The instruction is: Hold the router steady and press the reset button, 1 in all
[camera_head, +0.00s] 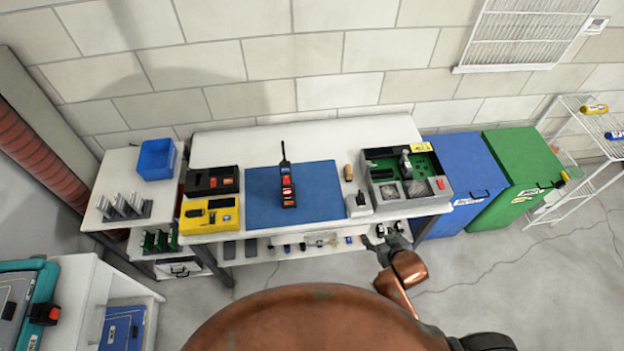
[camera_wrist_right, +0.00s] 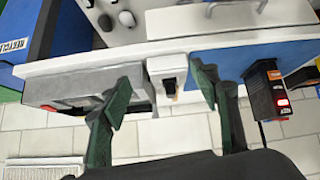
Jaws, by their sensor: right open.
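A dark upright device with an antenna and orange-red patches, which looks like the router (camera_head: 287,188), stands on the blue mat (camera_head: 320,200) of the workbench. It also shows at the right of the right wrist view (camera_wrist_right: 266,92), beside the fingers and apart from them. A small red spot shows on it, but I cannot tell whether that is the reset button. My right gripper (camera_head: 388,241) is open and empty at the bench's front right edge; its green fingers spread wide in the right wrist view (camera_wrist_right: 161,88). My left gripper is not in view.
A small white block with a dark top (camera_head: 358,204) stands right of the mat and appears between my fingers in the wrist view. Yellow (camera_head: 208,215) and black cases (camera_head: 210,181) stand left. Blue and green bins flank the bench's right.

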